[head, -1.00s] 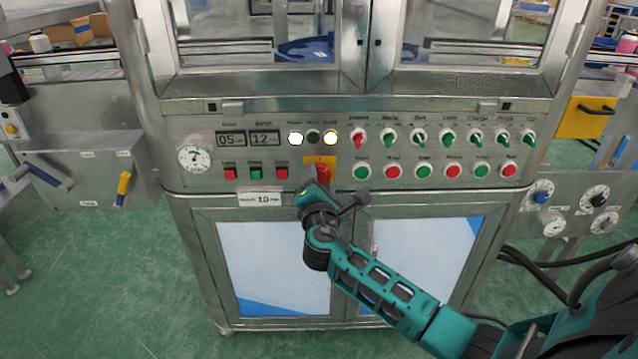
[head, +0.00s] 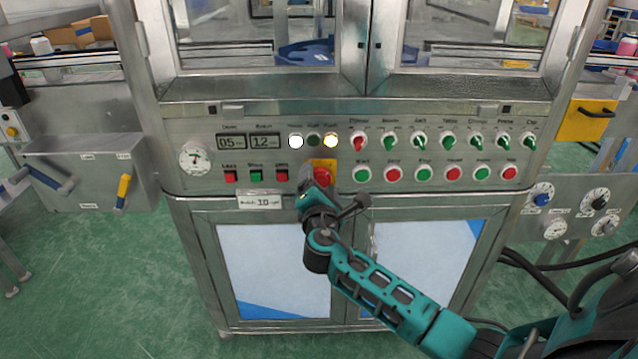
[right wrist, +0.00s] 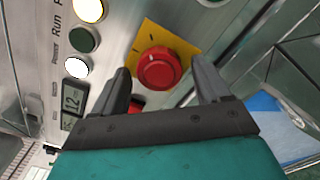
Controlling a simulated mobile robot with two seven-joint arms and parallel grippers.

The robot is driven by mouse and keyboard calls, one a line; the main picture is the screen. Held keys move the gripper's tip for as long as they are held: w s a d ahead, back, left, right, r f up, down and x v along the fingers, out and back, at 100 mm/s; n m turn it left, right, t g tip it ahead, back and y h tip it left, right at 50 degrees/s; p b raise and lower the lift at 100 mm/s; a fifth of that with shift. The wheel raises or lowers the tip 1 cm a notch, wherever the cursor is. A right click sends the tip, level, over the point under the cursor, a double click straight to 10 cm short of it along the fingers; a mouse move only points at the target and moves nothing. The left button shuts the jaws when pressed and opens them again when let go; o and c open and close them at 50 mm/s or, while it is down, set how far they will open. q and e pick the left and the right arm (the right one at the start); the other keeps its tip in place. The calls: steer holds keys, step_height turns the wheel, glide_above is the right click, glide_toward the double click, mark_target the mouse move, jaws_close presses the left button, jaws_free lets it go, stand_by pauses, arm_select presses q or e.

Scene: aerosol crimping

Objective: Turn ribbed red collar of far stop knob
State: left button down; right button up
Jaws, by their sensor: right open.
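The red stop knob (head: 321,175) sits on a yellow plate (head: 330,166) in the middle of the steel control panel. In the right wrist view the red knob (right wrist: 158,70) with its ribbed collar shows between and ahead of my fingers, on the yellow plate (right wrist: 183,42). My right gripper (head: 312,186) is at the knob from below in the head view. In the right wrist view the gripper (right wrist: 160,82) is open, one finger to each side of the knob, with visible gaps. Finger contact is not seen. My left gripper is not in view.
To the right are a row of selector switches (head: 419,141) and a row of round buttons (head: 424,174). Red and green rockers (head: 256,175) and a gauge (head: 195,158) lie to the left.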

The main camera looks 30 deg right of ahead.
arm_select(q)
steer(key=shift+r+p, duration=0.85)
arm_select(e)
steer(key=v, duration=1.3)
